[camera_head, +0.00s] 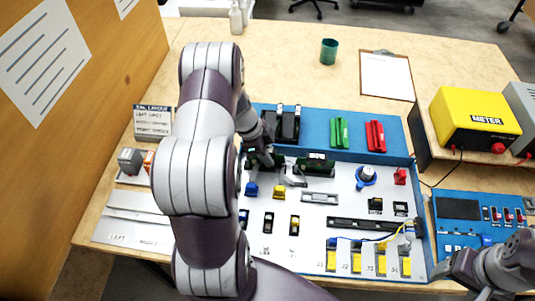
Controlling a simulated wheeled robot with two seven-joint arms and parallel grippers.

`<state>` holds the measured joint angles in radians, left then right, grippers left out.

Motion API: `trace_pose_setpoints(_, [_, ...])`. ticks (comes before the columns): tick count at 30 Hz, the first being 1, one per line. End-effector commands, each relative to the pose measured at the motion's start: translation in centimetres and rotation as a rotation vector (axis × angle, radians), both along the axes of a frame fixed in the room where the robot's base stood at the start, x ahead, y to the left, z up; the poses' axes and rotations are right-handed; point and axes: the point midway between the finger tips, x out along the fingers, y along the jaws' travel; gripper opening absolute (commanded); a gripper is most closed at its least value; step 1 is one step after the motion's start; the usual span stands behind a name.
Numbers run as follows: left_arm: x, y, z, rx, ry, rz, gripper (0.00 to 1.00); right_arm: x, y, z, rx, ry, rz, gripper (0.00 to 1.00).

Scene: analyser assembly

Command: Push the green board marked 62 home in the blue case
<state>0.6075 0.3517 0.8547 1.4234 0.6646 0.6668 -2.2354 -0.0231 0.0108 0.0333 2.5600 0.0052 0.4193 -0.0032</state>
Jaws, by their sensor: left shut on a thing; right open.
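The blue case (413,190) lies open on the table with a pale floor and several parts inside. A dark green board (316,169) with a small pale label stands along its back side; I cannot read the number surely. My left gripper (272,163) is at the left part of this board, at the case's back wall, and is shut on it. My own arm hides part of the case's left side, and the board's lower edge and seating cannot be made out. My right gripper (470,280) is open at the lower right, outside the case, partly cut off by the frame.
A blue mat (394,133) behind the case holds green pieces (340,133), red pieces (375,136) and dark pieces. A yellow meter (475,118) stands on a shelf at right, above a blue panel (452,235). A green cup (329,51) and clipboard (387,76) are further back.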

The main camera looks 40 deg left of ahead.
Motion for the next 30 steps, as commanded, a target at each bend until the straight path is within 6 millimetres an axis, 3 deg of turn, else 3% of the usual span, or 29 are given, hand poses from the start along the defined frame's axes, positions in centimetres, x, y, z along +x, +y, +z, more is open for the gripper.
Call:
trace_pose_setpoints(13, [0.00,0.00,-0.37,0.000,0.000,0.000,0.00,0.01,0.00,-0.47,0.000,0.000,0.000,0.70])
trace_pose_setpoints(14, [0.00,0.00,-0.37,0.000,0.000,0.000,0.26,0.01,0.00,-0.48,0.000,0.000,0.000,0.70])
trace_pose_setpoints(16, [0.01,0.01,-0.36,0.000,0.000,0.000,0.49,0.01,0.00,-0.47,0.000,0.000,0.000,0.70])
trace_pose_setpoints(17, [0.01,0.01,-0.36,0.000,0.000,0.000,0.53,0.01,0.00,-0.47,0.000,0.000,0.000,0.70])
trace_pose_setpoints(23, [0.00,0.00,-0.37,0.000,0.000,0.000,0.53,0.01,0.00,-0.47,0.000,0.000,0.000,0.70])
trace_pose_setpoints(24, [-0.01,-0.01,-0.38,0.000,0.000,0.000,0.66,0.00,0.00,-0.48,0.000,0.000,0.000,0.70])
trace_pose_setpoints(25, [0.00,0.00,-0.37,0.000,0.000,0.000,0.70,0.00,0.00,-0.48,0.000,0.000,0.000,0.70])
trace_pose_setpoints(30, [0.00,0.00,-0.37,0.000,0.000,0.000,0.70,0.00,0.00,-0.48,0.000,0.000,0.000,0.70])
